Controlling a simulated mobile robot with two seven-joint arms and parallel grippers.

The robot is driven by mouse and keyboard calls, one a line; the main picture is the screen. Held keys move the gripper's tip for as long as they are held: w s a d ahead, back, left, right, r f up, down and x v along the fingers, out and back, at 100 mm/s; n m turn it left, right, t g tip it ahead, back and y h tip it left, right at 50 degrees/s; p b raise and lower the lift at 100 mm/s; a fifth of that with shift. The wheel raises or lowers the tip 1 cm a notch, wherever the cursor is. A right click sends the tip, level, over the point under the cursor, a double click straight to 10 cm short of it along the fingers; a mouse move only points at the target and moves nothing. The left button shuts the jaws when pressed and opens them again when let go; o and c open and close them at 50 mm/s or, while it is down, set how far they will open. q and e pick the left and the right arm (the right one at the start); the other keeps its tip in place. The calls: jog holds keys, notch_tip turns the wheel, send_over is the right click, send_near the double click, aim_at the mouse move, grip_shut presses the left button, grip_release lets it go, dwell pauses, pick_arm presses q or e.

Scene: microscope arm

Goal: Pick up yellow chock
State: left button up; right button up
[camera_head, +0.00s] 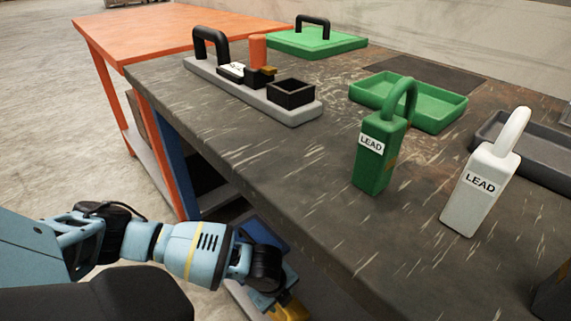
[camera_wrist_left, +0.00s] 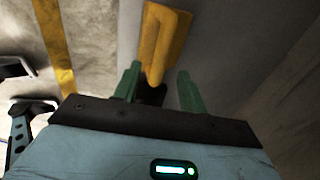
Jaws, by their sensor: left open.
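A yellow piece (camera_wrist_left: 168,35), which looks like the yellow chock, is in the upper middle of the left wrist view. It has a looped, handle-like shape, and its lower end reaches the space between my fingertips. My left gripper (camera_wrist_left: 157,84) has two green fingers, apart, one on each side of that end. I cannot tell whether either finger touches it. In the head view my left arm reaches down beside the table's near edge, and a yellow part (camera_head: 292,310) shows at the bottom, partly hidden. My right gripper is not in view.
The dark table (camera_head: 270,165) holds a green LEAD block (camera_head: 372,170), a white LEAD block (camera_head: 468,200), a green tray (camera_head: 448,112) and a grey base (camera_head: 225,85) with a black handle. An orange table (camera_head: 165,30) stands behind. Open floor (camera_head: 50,120) lies left.

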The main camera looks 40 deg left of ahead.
pick_arm(q)
jog(key=shift+a+f+b, duration=0.1)
jog(key=shift+f+b, duration=0.2)
jog(key=shift+f, duration=0.1)
jog(key=f+b, duration=0.1)
jog(key=f, duration=0.1)
jog(key=w+f+b, duration=0.1)
jog(key=f, duration=0.1)
jog(key=shift+a+f+b, duration=0.15)
jog(key=shift+a+b, duration=0.05)
jog(key=shift+b, duration=0.15)
jog(key=shift+c, duration=1)
jog(key=shift+s, duration=0.1)
grip_shut()
